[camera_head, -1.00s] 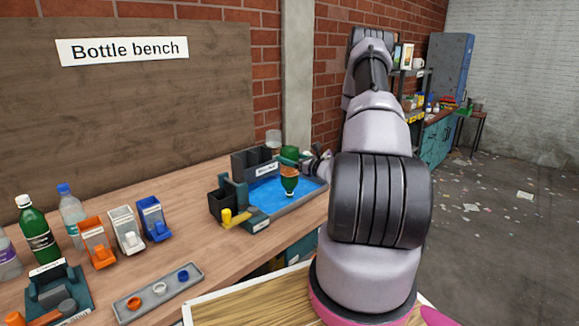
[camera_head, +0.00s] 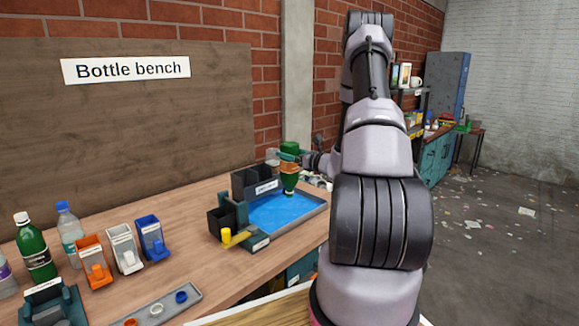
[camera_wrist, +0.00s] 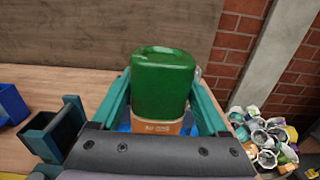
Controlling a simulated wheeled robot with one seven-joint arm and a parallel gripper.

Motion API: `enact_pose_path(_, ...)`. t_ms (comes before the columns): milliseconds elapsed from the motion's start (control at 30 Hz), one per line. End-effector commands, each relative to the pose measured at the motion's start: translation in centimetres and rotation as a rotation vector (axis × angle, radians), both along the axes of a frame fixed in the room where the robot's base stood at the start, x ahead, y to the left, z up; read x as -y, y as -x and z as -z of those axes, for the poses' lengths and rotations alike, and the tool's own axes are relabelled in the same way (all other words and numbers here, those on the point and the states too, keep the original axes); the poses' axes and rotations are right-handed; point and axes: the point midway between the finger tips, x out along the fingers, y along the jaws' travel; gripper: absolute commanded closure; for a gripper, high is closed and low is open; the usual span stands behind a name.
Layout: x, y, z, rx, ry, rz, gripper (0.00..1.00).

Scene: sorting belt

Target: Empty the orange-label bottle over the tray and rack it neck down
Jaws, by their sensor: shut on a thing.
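The orange-label bottle is green and shows in the head view (camera_head: 290,183), neck down and near upright over the back of the tray. My gripper (camera_head: 290,160) is shut around it. In the wrist view the green bottle base (camera_wrist: 163,80) faces the camera, with the orange label (camera_wrist: 160,127) below it between my teal fingers. The neck is hidden there. The tray (camera_head: 285,212) is blue inside with a grey rim. A dark open box (camera_head: 246,187) with a white label, too small to read, stands at the tray's back left; I cannot tell whether it is the rack.
A smaller dark bin (camera_head: 221,222) and a yellow lever (camera_head: 235,238) stand left of the tray. Orange (camera_head: 95,262), white (camera_head: 125,248) and blue (camera_head: 152,238) holders, another green bottle (camera_head: 35,250) and a clear bottle (camera_head: 70,232) stand farther left. Bench between them is clear.

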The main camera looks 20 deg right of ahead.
Motion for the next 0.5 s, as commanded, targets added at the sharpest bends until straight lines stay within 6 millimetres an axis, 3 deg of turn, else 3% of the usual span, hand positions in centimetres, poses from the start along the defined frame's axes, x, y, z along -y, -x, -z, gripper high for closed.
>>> enact_pose_path(500,1.4,3.9,-7.0,0.002,0.002,0.001,0.84)
